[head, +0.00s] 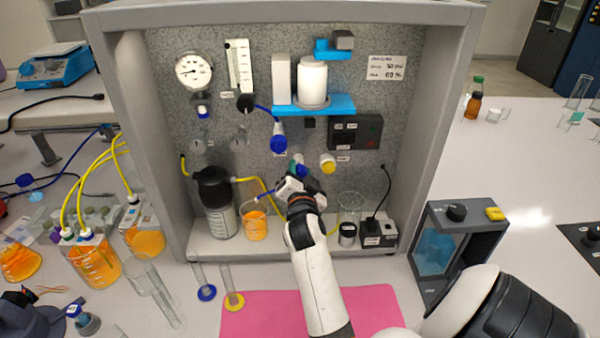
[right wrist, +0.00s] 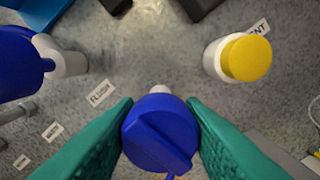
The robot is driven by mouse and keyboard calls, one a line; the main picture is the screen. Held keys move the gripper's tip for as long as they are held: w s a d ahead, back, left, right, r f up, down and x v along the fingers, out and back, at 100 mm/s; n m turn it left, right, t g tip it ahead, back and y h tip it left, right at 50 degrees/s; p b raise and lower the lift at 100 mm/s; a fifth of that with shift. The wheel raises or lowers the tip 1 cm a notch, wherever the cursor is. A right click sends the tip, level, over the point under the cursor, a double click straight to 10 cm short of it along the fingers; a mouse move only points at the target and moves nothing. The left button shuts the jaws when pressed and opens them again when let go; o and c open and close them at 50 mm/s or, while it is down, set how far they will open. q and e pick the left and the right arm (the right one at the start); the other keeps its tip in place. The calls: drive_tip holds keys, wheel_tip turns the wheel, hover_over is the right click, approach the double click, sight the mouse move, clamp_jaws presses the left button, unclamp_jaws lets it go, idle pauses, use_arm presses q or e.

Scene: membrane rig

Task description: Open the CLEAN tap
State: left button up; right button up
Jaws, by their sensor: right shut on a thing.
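My right gripper (head: 299,178) is at the lower middle of the grey panel. In the right wrist view its two green fingers (right wrist: 160,138) are shut on a round blue tap knob (right wrist: 158,135), one on each side. The knob's raised ridge runs slantwise, from upper left to lower right. A FLUSH label (right wrist: 100,93) is on the panel to its upper left. I cannot read a CLEAN label, so I cannot confirm which tap this is. In the head view the gripper mostly hides this knob. My left gripper is not in view.
A yellow-capped tap (right wrist: 246,58) is to the right, with a label ending in "ENT". Another blue tap (head: 279,143) is at upper left. Below stand a dark-lidded bottle (head: 217,195), an orange beaker (head: 254,224) and a clear cylinder (head: 350,205). A pink mat (head: 262,315) lies in front.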

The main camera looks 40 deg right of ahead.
drive_tip(key=n, duration=0.7)
drive_tip(key=shift+r+n+p, duration=0.1)
drive_tip(key=shift+n+p, duration=0.25)
drive_tip(key=shift+n, duration=0.05)
drive_tip(key=n, duration=0.4)
drive_tip(key=shift+n+p, duration=0.3)
drive_tip(key=shift+p, duration=0.1)
drive_tip(key=n, duration=0.4)
drive_tip(key=shift+w+p, duration=0.1)
drive_tip(key=shift+p, duration=0.25)
drive_tip(key=shift+n, duration=0.3)
drive_tip(key=o, duration=1)
drive_tip(key=shift+c, duration=0.2)
drive_tip(key=shift+o, duration=0.2)
